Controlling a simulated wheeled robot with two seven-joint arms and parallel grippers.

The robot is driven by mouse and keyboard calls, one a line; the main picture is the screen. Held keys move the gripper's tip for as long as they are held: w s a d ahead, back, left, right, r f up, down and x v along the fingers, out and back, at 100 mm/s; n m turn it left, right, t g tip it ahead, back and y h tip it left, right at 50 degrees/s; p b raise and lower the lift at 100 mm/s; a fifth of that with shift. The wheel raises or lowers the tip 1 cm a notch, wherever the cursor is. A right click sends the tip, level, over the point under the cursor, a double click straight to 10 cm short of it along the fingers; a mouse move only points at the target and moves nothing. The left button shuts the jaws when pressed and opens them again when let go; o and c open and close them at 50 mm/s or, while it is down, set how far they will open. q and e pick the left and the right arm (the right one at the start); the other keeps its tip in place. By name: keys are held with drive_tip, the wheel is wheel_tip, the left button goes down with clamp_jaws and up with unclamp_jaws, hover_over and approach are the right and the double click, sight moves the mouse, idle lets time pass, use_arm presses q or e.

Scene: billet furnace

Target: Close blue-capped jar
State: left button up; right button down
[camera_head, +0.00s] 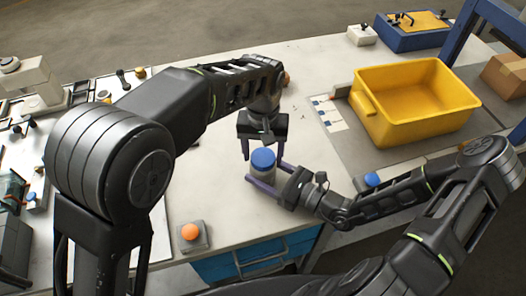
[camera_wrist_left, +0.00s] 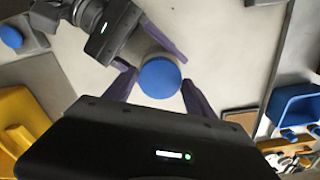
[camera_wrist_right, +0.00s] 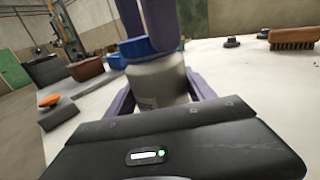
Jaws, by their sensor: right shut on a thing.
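The jar (camera_head: 262,174) stands upright on the pale bench with its blue cap (camera_head: 262,158) on top; how tightly the cap sits I cannot tell. The jar's grey body shows in the right wrist view (camera_wrist_right: 158,82). My right gripper (camera_head: 264,172) is shut on the jar body, reaching in from the right. My left gripper (camera_head: 262,150) points down from above, its purple fingers open on either side of the blue cap. In the left wrist view the cap (camera_wrist_left: 160,78) lies between the fingertips, with a visible gap at the left finger.
A yellow bin (camera_head: 415,105) stands on a grey mat at the right. An orange button on a box (camera_head: 191,234) is near the front edge, and a blue button (camera_head: 372,180) is by my right forearm. A brush (camera_wrist_right: 293,38) lies on the bench. The bench around the jar is mostly clear.

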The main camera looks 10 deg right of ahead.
use_arm(q)
drive_tip(key=o, duration=0.3)
drive_tip(key=shift+o, duration=0.2)
wheel_tip(320, 180, up, 12)
idle(0.5)
use_arm(e)
drive_tip(key=shift+c, duration=1.3)
unclamp_jaws()
